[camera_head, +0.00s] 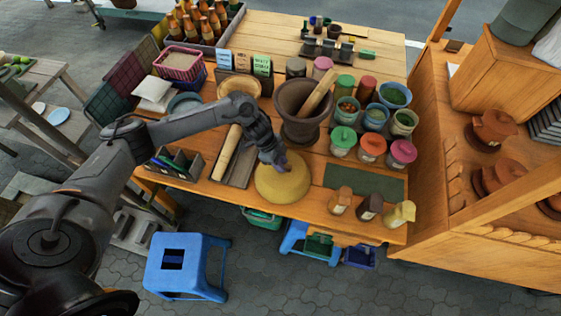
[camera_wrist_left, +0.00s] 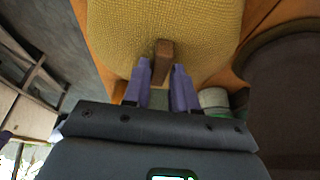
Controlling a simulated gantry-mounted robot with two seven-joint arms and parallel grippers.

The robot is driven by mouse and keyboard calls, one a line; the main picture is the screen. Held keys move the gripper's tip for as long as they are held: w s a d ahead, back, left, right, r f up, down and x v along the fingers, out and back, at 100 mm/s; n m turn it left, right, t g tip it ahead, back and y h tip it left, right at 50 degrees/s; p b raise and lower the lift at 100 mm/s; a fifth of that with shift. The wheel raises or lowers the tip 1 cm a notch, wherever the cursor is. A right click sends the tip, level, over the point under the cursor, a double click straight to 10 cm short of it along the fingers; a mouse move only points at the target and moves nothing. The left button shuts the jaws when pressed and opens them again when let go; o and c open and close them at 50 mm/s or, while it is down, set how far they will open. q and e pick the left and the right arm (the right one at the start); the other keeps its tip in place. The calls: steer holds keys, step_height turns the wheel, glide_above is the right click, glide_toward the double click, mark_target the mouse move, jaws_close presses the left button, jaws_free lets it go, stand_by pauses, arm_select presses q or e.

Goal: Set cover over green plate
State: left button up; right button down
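The cover (camera_head: 283,186) is a yellow woven dome at the front edge of the table. It fills the top of the left wrist view (camera_wrist_left: 200,30), with its brown handle (camera_wrist_left: 163,58) showing. My left gripper (camera_head: 277,162) is over the top of the cover. In the left wrist view its purple fingers (camera_wrist_left: 162,80) lie on both sides of the handle, close against it. I cannot tell whether the cover rests on the table or is lifted slightly. I cannot make out a green plate; the area under the cover is hidden. My right gripper is not in view.
A dark mortar (camera_head: 299,128) with a pestle stands just behind the cover. A long tray (camera_head: 242,170) lies to its left. Lidded jars (camera_head: 343,139) and a dark green mat (camera_head: 366,182) are to its right. A blue stool (camera_head: 187,252) stands below.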

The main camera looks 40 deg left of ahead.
arm_select(q)
steer(key=o, duration=0.3)
